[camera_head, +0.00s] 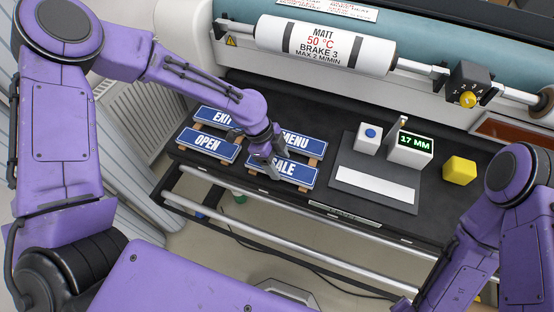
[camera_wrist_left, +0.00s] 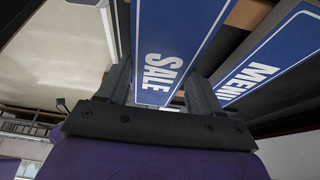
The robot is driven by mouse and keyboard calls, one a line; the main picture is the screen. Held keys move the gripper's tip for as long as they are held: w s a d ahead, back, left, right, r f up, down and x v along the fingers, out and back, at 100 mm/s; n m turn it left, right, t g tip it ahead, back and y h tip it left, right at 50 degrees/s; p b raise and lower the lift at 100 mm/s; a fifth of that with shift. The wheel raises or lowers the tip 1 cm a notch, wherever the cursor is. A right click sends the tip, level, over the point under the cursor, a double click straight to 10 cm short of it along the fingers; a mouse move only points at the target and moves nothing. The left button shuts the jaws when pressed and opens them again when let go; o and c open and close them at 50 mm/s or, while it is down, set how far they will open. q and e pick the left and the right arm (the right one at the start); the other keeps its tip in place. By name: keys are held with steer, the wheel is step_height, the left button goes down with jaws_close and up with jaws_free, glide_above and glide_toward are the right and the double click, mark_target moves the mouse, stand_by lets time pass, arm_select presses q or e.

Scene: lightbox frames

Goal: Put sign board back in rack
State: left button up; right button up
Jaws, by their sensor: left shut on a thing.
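The blue SALE sign board (camera_head: 296,175) lies at the front of the black bench, with white letters and a white border. My left gripper (camera_head: 270,160) is shut on it near its left part. In the left wrist view the SALE board (camera_wrist_left: 172,40) runs between the two fingers. Wooden pieces (camera_head: 303,188) show at its lower edge; I cannot tell whether it rests on them. The MENU board (camera_head: 300,144) is behind it, partly covered by my gripper. The OPEN board (camera_head: 208,143) and EXIT board (camera_head: 220,117) lie to the left on similar wooden supports.
A grey plate (camera_head: 345,181) with a white strip is right of the boards. Behind it stand a white block with a blue button (camera_head: 368,138) and a 17 MM display (camera_head: 409,149). A yellow cube (camera_head: 459,169) is farther right. A printed roller (camera_head: 325,45) spans the back.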

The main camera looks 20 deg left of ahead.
arm_select(q)
steer(key=o, duration=1.3)
steer(key=shift+r, duration=0.1)
steer(key=shift+w+a+r, duration=0.1)
steer(key=shift+a+r, duration=0.1)
steer(key=shift+r, duration=0.1)
steer(key=b+v, duration=0.1)
steer(key=v, duration=0.8)
steer(key=shift+a+r, duration=0.1)
steer(key=shift+r, duration=0.25)
